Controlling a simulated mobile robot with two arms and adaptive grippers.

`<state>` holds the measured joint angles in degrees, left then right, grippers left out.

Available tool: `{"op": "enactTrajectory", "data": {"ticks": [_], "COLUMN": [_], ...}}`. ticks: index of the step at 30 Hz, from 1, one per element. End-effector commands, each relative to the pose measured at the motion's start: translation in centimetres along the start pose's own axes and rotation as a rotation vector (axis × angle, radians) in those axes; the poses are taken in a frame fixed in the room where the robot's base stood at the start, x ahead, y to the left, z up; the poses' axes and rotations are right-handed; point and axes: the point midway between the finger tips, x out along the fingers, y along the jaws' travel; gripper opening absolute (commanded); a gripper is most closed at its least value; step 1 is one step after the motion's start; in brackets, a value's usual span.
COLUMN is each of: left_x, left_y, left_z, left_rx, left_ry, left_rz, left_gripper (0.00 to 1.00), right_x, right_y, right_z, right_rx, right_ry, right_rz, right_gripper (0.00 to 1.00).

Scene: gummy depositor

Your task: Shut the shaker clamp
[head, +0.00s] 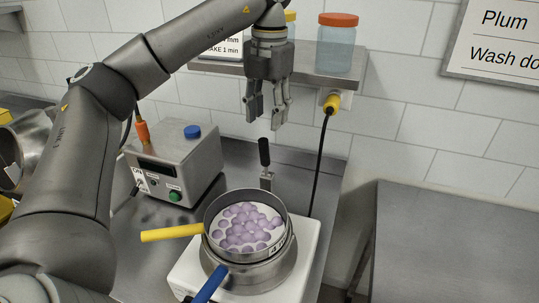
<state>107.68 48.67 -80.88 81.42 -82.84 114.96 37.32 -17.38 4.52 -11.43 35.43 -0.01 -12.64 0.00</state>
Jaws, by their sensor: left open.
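The shaker clamp is a metal bracket (266,180) with a black lever handle (264,152), which stands nearly upright behind the round pan. The pan (278,247) holds several purple gummies and sits on a round metal base on the white shaker (301,273). My left gripper (266,112) hangs fingers down above the clamp handle. It is open and empty, with a gap between its fingertips and the handle top in the picture. My right gripper is not in view.
A yellow handle (172,232) and a blue handle (210,286) stick out from the pan stack. A control box (175,165) with a green button stands to the left. A wall shelf (325,79) with jars is behind the gripper. A bare steel table (455,240) is at right.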

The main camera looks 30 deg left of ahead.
Motion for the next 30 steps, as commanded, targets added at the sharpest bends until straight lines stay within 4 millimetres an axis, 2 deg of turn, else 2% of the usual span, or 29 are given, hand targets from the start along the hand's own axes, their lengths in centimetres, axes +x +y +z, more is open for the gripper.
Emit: {"op": "enactTrajectory", "data": {"ticks": [5,12,18,23,30], "left_x": [2.5,6.7,9.3,10.2,10.3], "left_y": [0.0,0.1,0.0,0.0,0.0], "left_z": [-0.1,-0.1,-0.1,0.0,0.0], "left_rx": [0.0,-0.001,-0.001,0.0,0.0], "left_ry": [0.005,0.004,0.001,0.0,-0.001], "left_rz": [0.0,0.002,0.0,0.0,0.0], "left_gripper": [0.42,0.42,0.42,0.42,0.42], "right_x": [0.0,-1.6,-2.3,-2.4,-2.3], "right_y": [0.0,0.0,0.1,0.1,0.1], "right_z": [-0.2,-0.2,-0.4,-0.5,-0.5], "right_rx": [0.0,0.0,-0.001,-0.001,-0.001], "right_ry": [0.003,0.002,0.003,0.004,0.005], "right_rz": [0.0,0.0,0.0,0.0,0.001], "right_gripper": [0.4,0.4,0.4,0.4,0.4]}}
